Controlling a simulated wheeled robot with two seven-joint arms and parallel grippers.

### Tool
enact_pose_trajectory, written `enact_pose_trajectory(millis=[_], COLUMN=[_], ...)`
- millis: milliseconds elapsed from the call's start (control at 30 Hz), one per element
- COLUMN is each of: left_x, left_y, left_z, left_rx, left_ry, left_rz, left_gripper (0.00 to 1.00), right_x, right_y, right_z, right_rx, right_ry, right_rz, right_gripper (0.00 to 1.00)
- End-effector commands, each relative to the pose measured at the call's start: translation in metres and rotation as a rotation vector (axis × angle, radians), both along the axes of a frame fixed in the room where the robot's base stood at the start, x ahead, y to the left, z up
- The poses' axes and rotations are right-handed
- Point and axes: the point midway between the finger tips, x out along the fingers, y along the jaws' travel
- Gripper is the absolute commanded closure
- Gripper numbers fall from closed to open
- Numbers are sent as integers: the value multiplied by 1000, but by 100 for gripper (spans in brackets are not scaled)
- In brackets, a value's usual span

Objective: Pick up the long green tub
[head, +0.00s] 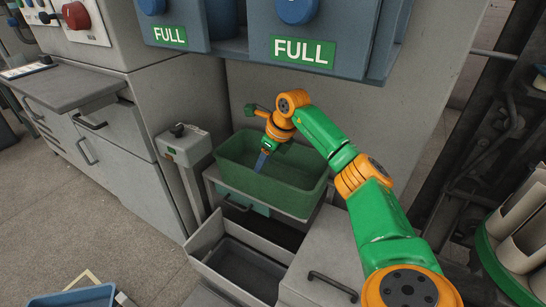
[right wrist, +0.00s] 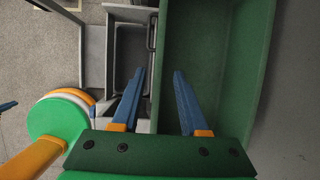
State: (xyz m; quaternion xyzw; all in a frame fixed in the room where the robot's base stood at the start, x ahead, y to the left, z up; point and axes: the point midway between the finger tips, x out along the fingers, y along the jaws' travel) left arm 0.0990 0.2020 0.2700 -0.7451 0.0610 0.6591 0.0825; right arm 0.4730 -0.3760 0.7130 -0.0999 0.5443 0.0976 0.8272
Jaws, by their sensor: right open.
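The long green tub (head: 295,172) sits on a grey stand below the blue boxes and looks empty. In the right wrist view the tub (right wrist: 206,50) fills the upper middle and right. My right gripper (head: 262,163) points down at the tub, near its front long wall. In the right wrist view its two blue fingers (right wrist: 158,73) are apart, with the tub's long wall between them in the picture. One finger shows over the tub's inside, the other on the outer side. Nothing is gripped; I cannot tell whether the fingers touch the wall. My left gripper is not in view.
Blue boxes with FULL labels (head: 304,51) overhang behind the tub. A grey post with a black knob (head: 185,144) stands left of it. An open grey drawer (head: 240,268) lies in front. A machine with pale cones (head: 520,245) is at right. Floor at left is partly clear.

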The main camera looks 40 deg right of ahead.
Motion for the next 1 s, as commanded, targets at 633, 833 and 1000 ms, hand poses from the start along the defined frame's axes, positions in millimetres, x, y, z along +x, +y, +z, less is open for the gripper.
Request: enact_pose_trajectory(millis=[633, 833, 1000], left_x=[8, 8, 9], left_y=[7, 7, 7], left_z=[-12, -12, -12], left_rx=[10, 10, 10], left_ry=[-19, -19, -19], left_rz=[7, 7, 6], left_gripper=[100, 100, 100], right_x=[27, 27, 27], right_y=[2, 2, 2], right_z=[-62, -62, -62], right_rx=[-3, -1, -1], right_ry=[4, 4, 4], right_rz=[0, 0, 0], right_gripper=[59, 100, 100])
